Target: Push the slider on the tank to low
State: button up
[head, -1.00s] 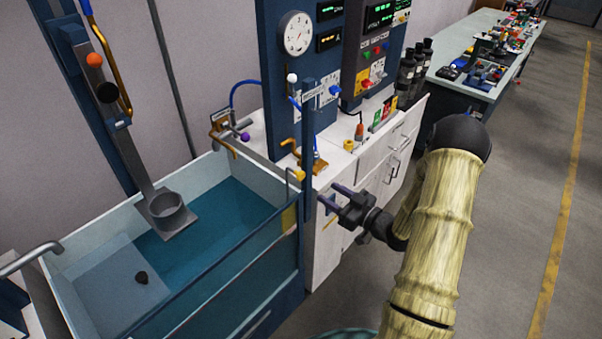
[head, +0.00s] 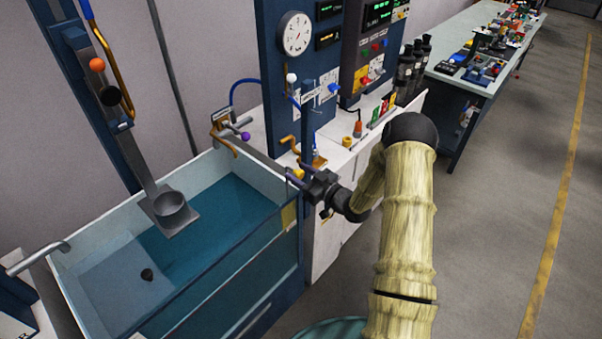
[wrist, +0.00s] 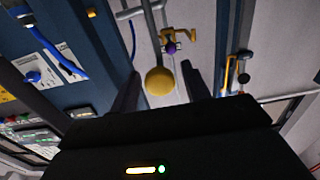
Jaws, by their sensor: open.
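The tank (head: 275,262) of blue water stands at the left in the head view. A yellow knob (head: 296,174) sits at its right corner, by a dark blue post (head: 307,140). The knob may be the slider's handle; I cannot tell for sure, nor read any low mark. My gripper (head: 304,178) is open beside the knob and partly covers the post. In the wrist view, a round yellow knob (wrist: 160,80) on a grey rod appears between my two open fingers (wrist: 163,92). I cannot tell whether they touch it.
A grey lever with an orange ball (head: 96,65) and a cup (head: 172,208) hangs over the tank. A gauge panel (head: 296,34) rises there. The floor (head: 500,230) at right is clear.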

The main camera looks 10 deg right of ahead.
grip_shut()
notch_tip(320, 180, down, 11)
jog(key=b, duration=1)
jog(key=shift+r, duration=0.2)
jog(key=shift+s, duration=0.15)
grip_release()
jog(key=shift+f, duration=0.1)
jog(key=shift+d, duration=0.1)
jog(key=b+v, duration=0.3)
jog(key=v, duration=1.4)
